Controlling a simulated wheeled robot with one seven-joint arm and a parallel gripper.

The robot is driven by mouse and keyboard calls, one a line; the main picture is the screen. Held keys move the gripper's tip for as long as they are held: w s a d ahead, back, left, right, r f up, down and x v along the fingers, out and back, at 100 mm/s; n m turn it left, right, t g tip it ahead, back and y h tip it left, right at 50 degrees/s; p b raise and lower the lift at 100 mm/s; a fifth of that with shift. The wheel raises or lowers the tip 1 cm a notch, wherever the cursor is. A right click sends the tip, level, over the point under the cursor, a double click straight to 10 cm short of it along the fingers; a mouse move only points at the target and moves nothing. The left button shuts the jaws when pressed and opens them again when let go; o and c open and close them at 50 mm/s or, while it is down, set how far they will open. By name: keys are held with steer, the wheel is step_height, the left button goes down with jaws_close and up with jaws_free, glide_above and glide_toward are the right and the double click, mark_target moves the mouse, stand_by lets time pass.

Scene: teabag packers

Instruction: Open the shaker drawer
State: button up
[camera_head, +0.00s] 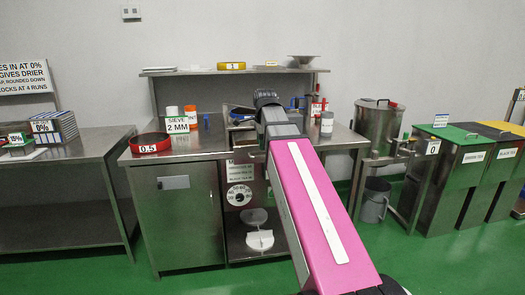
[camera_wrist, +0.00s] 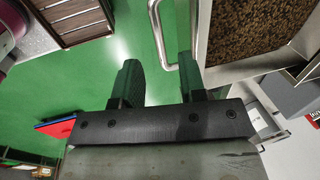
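In the wrist view, a steel bar handle (camera_wrist: 160,36) runs along the left side of a steel-framed tray of brown granular material (camera_wrist: 250,30), which looks like the shaker drawer. My gripper (camera_wrist: 158,62) is open, with its two dark fingers apart. In the picture the lower end of the handle lies between the fingertips; I cannot tell whether either finger touches it. How far the drawer is out is unclear. In the head view my pink arm covers the middle of the steel bench (camera_head: 180,215), and the gripper and drawer cannot be made out.
A steel pot (camera_head: 378,125) and lidded bins (camera_head: 447,175) stand to the right. A side table (camera_head: 70,165) is on the left. Green floor lies open in front.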

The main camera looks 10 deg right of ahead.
step_height(320, 180, up, 6)
steer(key=s, duration=0.1)
steer(key=shift+s, duration=0.1)
stand_by(0.4)
